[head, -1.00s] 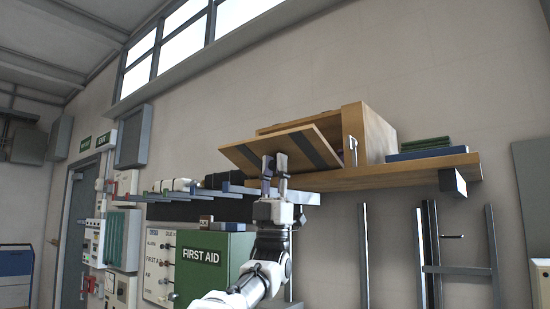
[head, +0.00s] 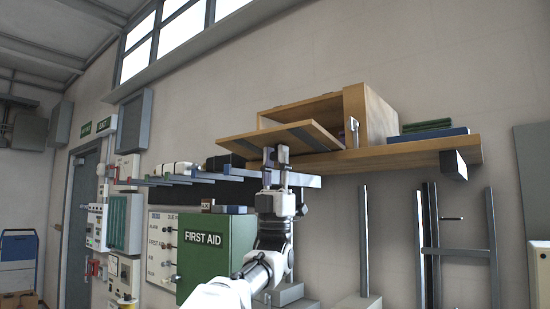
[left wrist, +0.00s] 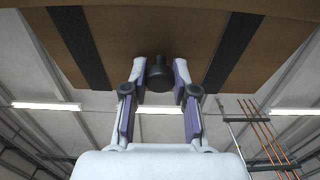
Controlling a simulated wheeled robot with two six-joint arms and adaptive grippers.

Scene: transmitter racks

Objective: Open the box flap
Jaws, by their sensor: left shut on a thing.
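A wooden box (head: 380,118) stands on a wooden shelf high on the wall, its front facing left and partly open. Its flap (head: 256,146), a wooden panel with dark straps, is tilted down toward level at the front. My left gripper (head: 276,155) is below the flap's front edge. In the left wrist view, my left gripper (left wrist: 158,85) is shut on a dark round knob (left wrist: 159,72) under the flap (left wrist: 150,40). The box's interior shows as a shaded opening above the flap. My right gripper is not in view.
The shelf (head: 430,152) also carries a blue book-like item (head: 434,135) with green cloth on it. A green first aid cabinet (head: 212,244) stands below left. Metal uprights (head: 427,240) stand below right.

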